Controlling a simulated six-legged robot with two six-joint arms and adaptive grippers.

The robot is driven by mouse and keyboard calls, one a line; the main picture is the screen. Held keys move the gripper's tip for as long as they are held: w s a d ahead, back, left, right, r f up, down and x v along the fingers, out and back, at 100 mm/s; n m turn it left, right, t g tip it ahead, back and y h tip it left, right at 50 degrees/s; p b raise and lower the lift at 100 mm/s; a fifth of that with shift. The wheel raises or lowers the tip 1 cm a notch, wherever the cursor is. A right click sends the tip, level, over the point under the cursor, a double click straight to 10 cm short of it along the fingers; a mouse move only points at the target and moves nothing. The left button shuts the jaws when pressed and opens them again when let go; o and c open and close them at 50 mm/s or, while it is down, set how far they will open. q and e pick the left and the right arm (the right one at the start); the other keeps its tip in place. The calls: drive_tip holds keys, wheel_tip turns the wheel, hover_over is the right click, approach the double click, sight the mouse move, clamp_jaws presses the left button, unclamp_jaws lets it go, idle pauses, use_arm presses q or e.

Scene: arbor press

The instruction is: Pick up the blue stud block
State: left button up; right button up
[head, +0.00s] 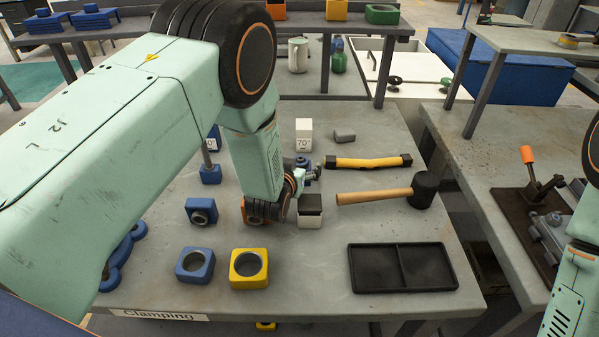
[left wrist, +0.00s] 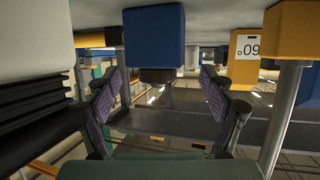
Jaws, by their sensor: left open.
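The blue stud block stands on the grey table, and a small blue piece (head: 303,160), likely this block, shows just beyond my left gripper (head: 312,172) in the head view. The left wrist view is upside down. There, a blue block (left wrist: 155,35) with a dark round stud (left wrist: 163,75) lies ahead, between the lines of the two fingers. My left gripper (left wrist: 163,92) is open, and its fingers appear apart from the block. My left arm hides part of the table. My right gripper is out of view.
A white box with a black top (head: 310,212) stands close beside my left gripper. A yellow-handled tool (head: 368,162), a mallet (head: 375,197) and a black tray (head: 400,268) lie to the right. Blue (head: 195,265) and yellow (head: 249,268) ring blocks stand in front.

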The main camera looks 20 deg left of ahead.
use_arm(q)
drive_tip(key=shift+d+r, duration=0.1)
drive_tip(key=shift+d, duration=0.15)
drive_tip(key=shift+c, duration=0.3)
drive_tip(key=shift+a, duration=0.25)
drive_tip(key=c, duration=0.5)
drive_tip(key=shift+d, duration=0.2)
drive_tip(key=c, duration=0.4)
drive_tip(key=shift+s, duration=0.1)
clamp_jaws()
drive_tip(key=shift+r, duration=0.1)
